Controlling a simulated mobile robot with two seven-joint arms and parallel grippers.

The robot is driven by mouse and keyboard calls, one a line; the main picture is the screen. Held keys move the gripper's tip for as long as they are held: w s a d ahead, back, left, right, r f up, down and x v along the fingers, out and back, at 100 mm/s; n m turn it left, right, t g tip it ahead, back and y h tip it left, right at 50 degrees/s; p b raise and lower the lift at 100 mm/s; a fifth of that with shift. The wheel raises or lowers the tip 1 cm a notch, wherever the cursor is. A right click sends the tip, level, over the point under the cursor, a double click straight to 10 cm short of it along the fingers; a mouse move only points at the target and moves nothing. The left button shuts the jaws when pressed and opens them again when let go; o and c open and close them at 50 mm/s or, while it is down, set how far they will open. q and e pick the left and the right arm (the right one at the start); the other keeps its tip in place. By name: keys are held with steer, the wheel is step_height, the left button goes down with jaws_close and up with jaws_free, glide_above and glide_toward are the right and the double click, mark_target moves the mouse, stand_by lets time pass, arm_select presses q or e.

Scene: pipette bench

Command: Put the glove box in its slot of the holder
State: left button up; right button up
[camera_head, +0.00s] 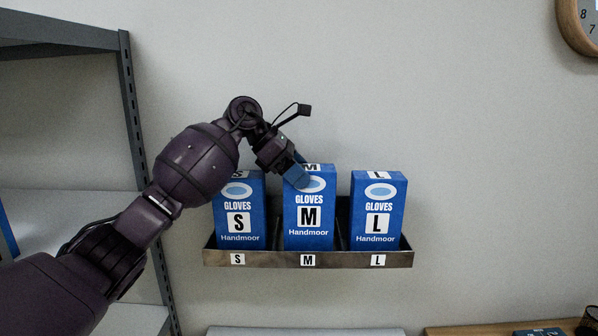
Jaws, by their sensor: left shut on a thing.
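Three blue glove boxes stand upright side by side in a metal holder (280,260) on the wall. The S box (239,205) is at the left, the M box (310,212) in the middle and the L box (379,210) at the right. Each is above the holder label with its own letter. My left gripper (299,174) is shut on the top of the M box, at its upper left. The M box's top is slightly higher than the other two. The holder's front lip hides the box bottoms, so whether M rests on the floor cannot be told. My right gripper is not in view.
A grey metal shelf rack (133,120) stands at the left, behind my left arm. A wall clock (582,22) hangs at the upper right. A wooden surface (470,331) with dark items is at the lower right. The wall above the holder is clear.

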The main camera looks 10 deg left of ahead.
arm_select(q)
steer(key=shift+f, duration=0.4)
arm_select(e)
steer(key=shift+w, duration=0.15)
arm_select(q)
steer(key=o, duration=1.4)
steer(key=b+v, duration=0.1)
steer(key=v, duration=0.7)
steer(key=shift+r, duration=0.4)
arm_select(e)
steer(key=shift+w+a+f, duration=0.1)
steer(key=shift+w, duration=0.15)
arm_select(q)
steer(key=shift+d, duration=0.15)
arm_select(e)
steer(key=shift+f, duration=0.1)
